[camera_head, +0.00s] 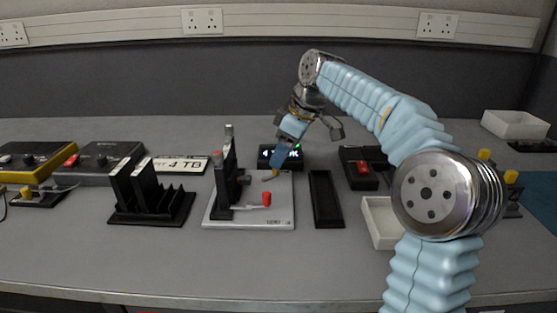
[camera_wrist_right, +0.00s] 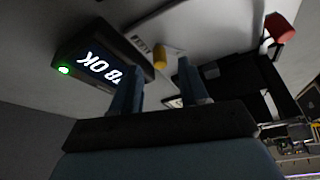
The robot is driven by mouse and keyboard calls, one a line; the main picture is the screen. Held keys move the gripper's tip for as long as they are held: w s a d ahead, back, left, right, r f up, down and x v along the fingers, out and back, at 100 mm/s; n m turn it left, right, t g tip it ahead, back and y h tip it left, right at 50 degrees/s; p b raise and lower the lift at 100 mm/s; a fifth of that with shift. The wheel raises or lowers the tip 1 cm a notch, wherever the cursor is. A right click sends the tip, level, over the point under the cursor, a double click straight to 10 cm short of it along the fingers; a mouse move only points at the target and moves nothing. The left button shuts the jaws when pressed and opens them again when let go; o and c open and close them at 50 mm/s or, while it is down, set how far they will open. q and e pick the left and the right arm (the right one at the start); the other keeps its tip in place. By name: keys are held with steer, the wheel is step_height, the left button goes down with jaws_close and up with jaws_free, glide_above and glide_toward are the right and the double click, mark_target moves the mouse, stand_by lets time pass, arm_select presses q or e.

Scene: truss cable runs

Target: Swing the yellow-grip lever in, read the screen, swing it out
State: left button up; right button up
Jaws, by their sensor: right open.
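The test fixture, a light grey plate (camera_head: 240,222) with a black upright, stands mid-table. The lever's yellow grip (camera_wrist_right: 159,61) shows in the wrist view, just beyond and between my right fingertips (camera_wrist_right: 160,78); they are apart, not closed on it. In the head view it is a small yellowish bit (camera_head: 275,172) below my right gripper (camera_head: 281,154). A second lever has a red grip (camera_head: 266,198). The black screen (camera_head: 265,160) behind the plate is lit; my gripper covers its middle in the head view. In the wrist view the screen (camera_wrist_right: 98,66) ends in "B OK", with a green light. My left gripper is out of view.
A black slotted rack (camera_head: 150,212) stands front left. A long black tray (camera_head: 325,200) and a white bin (camera_head: 378,222) lie to the right. A black box with a red switch (camera_head: 360,170) stands behind them.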

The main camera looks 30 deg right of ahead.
steer(key=shift+x, duration=1.2)
jaws_close()
